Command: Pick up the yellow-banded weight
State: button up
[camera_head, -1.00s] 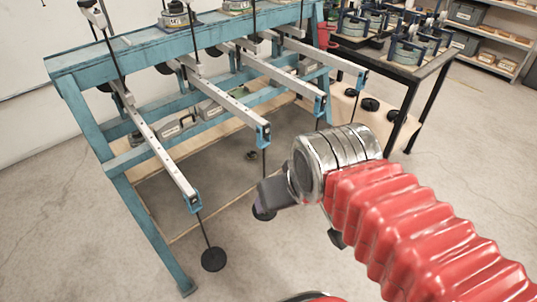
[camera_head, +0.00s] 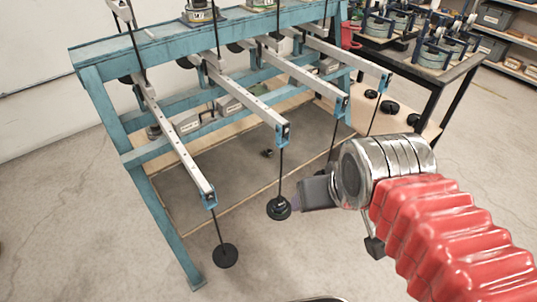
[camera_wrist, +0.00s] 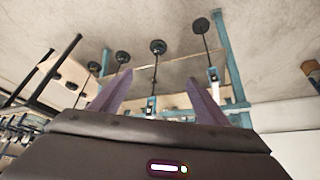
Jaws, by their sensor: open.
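I cannot make out a yellow band on any weight. A dark weight (camera_head: 278,207) hangs on a rod from the second lever, just left of my gripper (camera_head: 304,196) in the head view. Another black disc weight (camera_head: 225,256) hangs from the nearest lever. A small dark piece (camera_head: 267,153) lies on the board under the frame, too small to identify. In the wrist view my gripper (camera_wrist: 158,92) is open, with nothing between its purple fingers. Several hanging discs show beyond it, one near the middle (camera_wrist: 157,47) and one further right (camera_wrist: 200,25).
The blue lever frame (camera_head: 100,110) with several grey lever arms (camera_head: 245,103) stands left of my arm. More black weights (camera_head: 389,107) lie on a wooden board at its far right. A dark table (camera_head: 420,68) with reels stands behind. The floor in front is clear.

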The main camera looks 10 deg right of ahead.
aim_at(270, 153)
jog(key=z, duration=2.05)
jog(key=i, duration=1.45)
jog(key=u, duration=0.2)
